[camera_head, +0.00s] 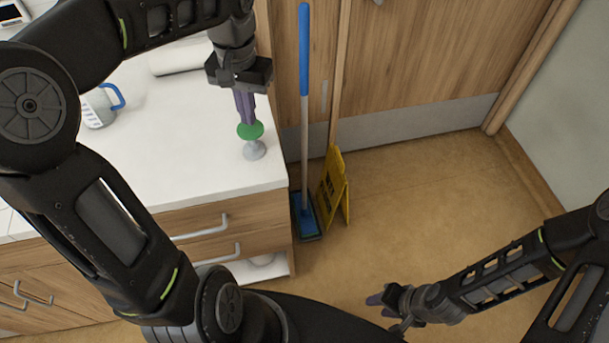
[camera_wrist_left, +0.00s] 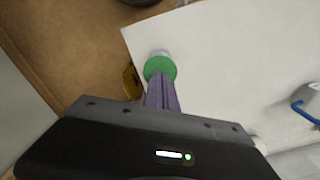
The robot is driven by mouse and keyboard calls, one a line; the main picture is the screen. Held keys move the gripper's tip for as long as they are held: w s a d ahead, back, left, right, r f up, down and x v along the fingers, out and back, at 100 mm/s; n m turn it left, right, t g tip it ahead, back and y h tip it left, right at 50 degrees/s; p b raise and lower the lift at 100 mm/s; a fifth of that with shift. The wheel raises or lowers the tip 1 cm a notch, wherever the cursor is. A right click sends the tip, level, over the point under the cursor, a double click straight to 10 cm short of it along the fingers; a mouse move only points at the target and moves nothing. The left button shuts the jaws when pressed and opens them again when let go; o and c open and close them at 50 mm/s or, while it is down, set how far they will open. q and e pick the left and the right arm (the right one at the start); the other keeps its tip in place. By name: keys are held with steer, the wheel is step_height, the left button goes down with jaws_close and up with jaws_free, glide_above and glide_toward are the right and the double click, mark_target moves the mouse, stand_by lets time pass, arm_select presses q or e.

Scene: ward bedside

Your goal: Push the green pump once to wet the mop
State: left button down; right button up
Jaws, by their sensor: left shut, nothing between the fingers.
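The green pump (camera_head: 250,131) is a green disc on a grey-white base near the right front corner of the white counter; it also shows in the left wrist view (camera_wrist_left: 160,66). My left gripper (camera_head: 247,118) points down with its purple fingers shut, the tips at the green disc. I cannot tell whether the tips touch it or sit just above. The mop (camera_head: 304,110) has a blue grip, a grey pole and a blue head (camera_head: 307,218) on the floor, leaning upright beside the counter. My right gripper (camera_head: 376,299) is low over the floor, its finger gap unclear.
A yellow floor sign (camera_head: 333,188) stands right of the mop. A white jug with a blue handle (camera_head: 100,107) and a white roll (camera_head: 180,58) are on the counter (camera_head: 190,150). Wooden doors stand behind. The floor (camera_head: 420,200) at the right is clear.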

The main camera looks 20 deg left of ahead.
arm_select(q)
step_height(320, 180, up, 6)
steer(key=p, duration=0.5)
stand_by(0.7)
